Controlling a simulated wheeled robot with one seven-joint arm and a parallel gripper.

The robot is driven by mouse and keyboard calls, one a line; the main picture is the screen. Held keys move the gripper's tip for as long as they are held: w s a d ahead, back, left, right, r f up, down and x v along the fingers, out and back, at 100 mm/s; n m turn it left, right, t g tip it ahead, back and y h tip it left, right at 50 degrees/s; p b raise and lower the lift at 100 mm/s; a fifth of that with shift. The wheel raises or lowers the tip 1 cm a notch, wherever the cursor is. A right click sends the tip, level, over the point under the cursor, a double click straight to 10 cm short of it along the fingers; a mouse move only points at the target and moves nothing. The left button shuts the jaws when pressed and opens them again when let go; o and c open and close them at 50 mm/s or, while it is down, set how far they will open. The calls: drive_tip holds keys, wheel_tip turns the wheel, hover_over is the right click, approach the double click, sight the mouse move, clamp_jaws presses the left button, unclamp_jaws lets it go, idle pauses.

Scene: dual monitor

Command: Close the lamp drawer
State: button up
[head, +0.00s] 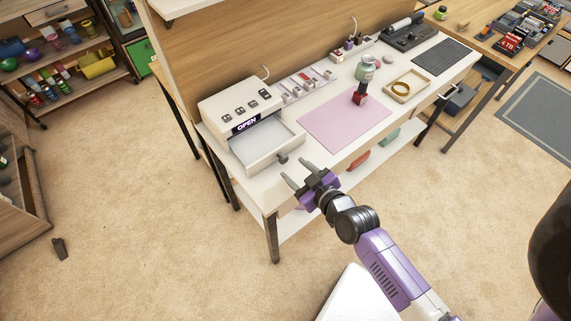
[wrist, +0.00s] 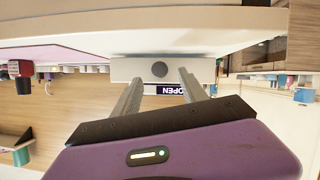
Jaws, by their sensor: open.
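The lamp unit (head: 236,107) is a white box with an "OPEN" display at the left end of the white desk. Its drawer (head: 262,145) is pulled out and looks empty. A dark round knob (head: 282,158) is on the drawer front. My gripper (head: 294,170) is open and empty, just in front of the knob and apart from it. In the wrist view, which looks upside down, the drawer front (wrist: 125,70) and knob (wrist: 160,69) show beyond my gripper (wrist: 159,76), with the knob between the fingertips in the picture.
A pink mat (head: 345,122) lies right of the drawer. The carpet (head: 130,180) left of the desk is mostly clear.

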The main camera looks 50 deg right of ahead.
sight(285, 161)
drive_tip(key=shift+x, duration=2.5)
drive_tip(key=shift+d, duration=0.1)
clamp_jaws()
